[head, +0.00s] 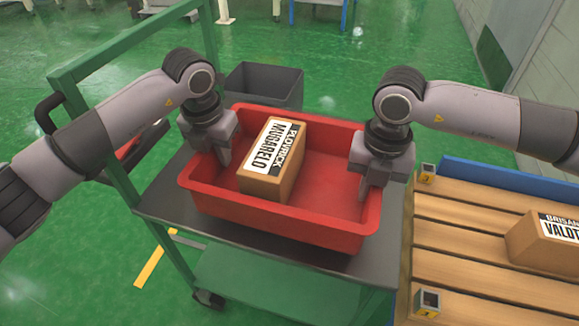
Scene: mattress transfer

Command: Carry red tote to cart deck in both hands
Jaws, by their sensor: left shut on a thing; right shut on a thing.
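The red tote (280,225) is over the dark grey deck of the cart (165,205). It looks level, and I cannot tell whether its base touches the deck. A brown box (272,163) with a white label lies inside it, left of the middle. My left gripper (224,158) is shut on the tote's left wall. My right gripper (364,190) is shut on the tote's right wall. The fingertips inside the tote show; the parts behind its walls are hidden.
The cart's green frame (130,165) rises at the left. A dark grey bin (265,85) stands behind the tote. At the right is a slatted wooden pallet (470,215) with another brown box (545,242). Green floor (335,60) is open behind.

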